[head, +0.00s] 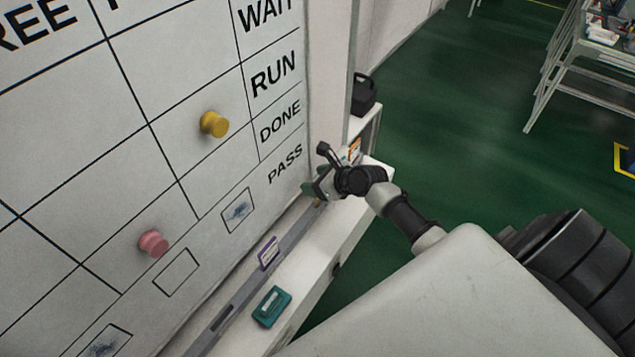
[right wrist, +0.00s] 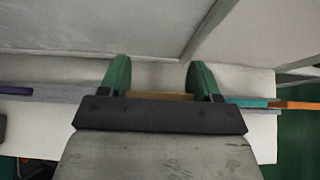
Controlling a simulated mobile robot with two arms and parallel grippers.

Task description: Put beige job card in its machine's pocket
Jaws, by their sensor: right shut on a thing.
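My right gripper (head: 316,188) is at the far end of the grey rail under the white board, close to the board's face. In the right wrist view its two green fingers (right wrist: 158,72) are shut on the beige job card, of which a thin tan edge (right wrist: 160,96) shows between them. The gripper covers most of the card in the head view. I cannot tell whether the card touches the rail. My left gripper is not in view.
The board (head: 90,130) carries a yellow knob (head: 214,124) and a pink knob (head: 152,244). A purple-edged card (head: 268,254) stands at the rail (head: 235,300); a teal item (head: 271,307) lies on the white ledge. A black container (head: 363,95) stands beyond.

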